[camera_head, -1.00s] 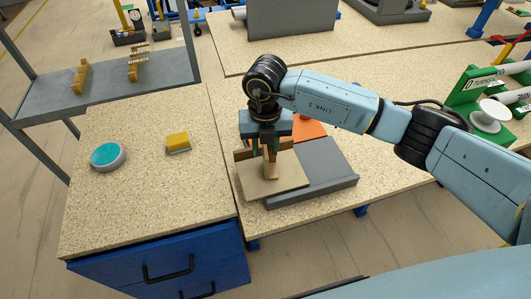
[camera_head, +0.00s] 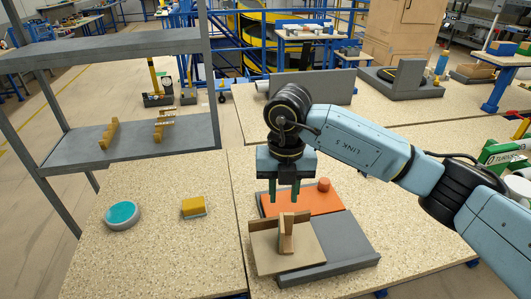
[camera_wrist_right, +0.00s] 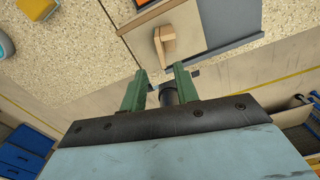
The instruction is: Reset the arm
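My right gripper (camera_head: 284,198) points down above the grey tray, over the wooden pieces, with its two green fingers apart and nothing between them. In the right wrist view its fingers (camera_wrist_right: 160,78) are also spread. An upright wooden block (camera_head: 286,235) stands on a flat tan board (camera_head: 262,262), apart from the fingertips. The block also shows in the right wrist view (camera_wrist_right: 166,42). My left gripper is not in view.
A yellow sponge (camera_head: 193,207) and a round teal-topped dish (camera_head: 121,215) lie on the left table. A grey shelf (camera_head: 130,149) stands behind. Table surface between them is clear.

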